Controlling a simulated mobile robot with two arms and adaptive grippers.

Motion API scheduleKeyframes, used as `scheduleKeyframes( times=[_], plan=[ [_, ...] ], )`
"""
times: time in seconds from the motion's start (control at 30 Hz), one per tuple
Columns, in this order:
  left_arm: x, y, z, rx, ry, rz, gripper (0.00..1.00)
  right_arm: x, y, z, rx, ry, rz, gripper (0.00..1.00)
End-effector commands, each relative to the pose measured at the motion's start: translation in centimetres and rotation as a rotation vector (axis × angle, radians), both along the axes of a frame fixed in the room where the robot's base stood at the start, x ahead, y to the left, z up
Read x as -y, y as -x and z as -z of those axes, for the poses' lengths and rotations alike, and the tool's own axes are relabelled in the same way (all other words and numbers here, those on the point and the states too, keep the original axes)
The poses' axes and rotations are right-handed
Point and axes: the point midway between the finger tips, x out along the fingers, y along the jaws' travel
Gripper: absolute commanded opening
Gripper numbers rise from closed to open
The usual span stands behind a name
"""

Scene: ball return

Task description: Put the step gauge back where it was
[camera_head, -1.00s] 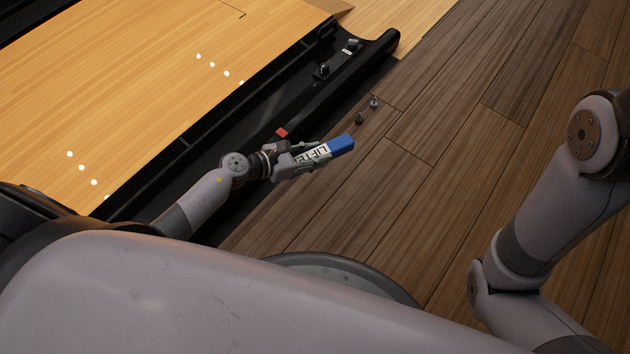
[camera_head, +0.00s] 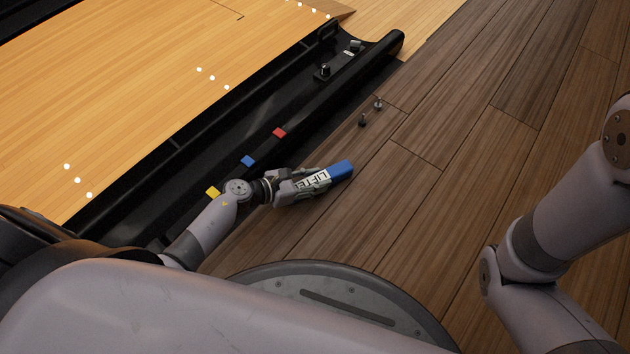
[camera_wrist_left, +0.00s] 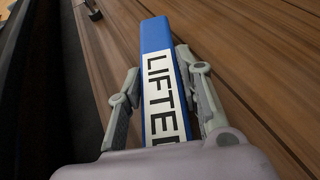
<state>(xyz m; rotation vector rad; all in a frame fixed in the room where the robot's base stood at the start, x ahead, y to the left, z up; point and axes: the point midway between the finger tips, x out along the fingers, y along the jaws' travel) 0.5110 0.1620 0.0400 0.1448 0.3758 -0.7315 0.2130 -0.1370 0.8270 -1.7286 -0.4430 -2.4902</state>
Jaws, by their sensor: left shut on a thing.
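A blue block (camera_head: 341,171) with a white label lettered "LIFTE…" is in my left gripper (camera_head: 314,182); I take it for the step gauge. In the left wrist view the block (camera_wrist_left: 155,35) stands out lengthwise between the two grey fingers (camera_wrist_left: 160,68), which are shut on its sides. Its near end is hidden by the gripper's body. In the head view the block is over the brown plank floor, right of the black channel; its height cannot be told. My right arm shows at the right edge, with its gripper out of view.
The black channel (camera_head: 205,150) runs diagonally beside the light lane (camera_head: 120,90). Red (camera_head: 279,132), blue (camera_head: 248,161) and yellow (camera_head: 213,192) squares mark it. Two small dark objects (camera_head: 363,120) and (camera_head: 378,104) stand on the floor. The plank floor (camera_head: 470,150) at right is clear.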

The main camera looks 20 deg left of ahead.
Motion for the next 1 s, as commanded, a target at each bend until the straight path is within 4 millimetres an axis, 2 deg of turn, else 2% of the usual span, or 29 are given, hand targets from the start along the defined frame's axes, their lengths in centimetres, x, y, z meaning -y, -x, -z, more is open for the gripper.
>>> scheduleKeyframes(
  times=[0.23,0.27,0.53,0.87,1.0],
  plan=[
    [0.0,-0.1,0.2,0.003,0.001,0.000,0.00,0.0,0.1,0.3,0.002,0.000,0.000,0.56],
    [0.0,0.0,0.3,0.001,0.001,0.000,0.34,0.0,0.1,0.3,0.002,0.000,0.000,0.56],
    [0.0,0.0,0.2,0.001,0.001,0.000,0.52,0.0,0.0,0.2,0.002,0.000,0.000,0.56],
    [0.0,0.0,0.0,0.001,0.001,0.000,0.53,0.0,0.0,0.1,0.001,0.000,0.000,0.56],
    [-0.5,0.6,-0.7,-0.003,0.000,-0.001,0.53,0.0,0.0,-0.9,0.001,0.000,0.000,0.56]
  ],
)
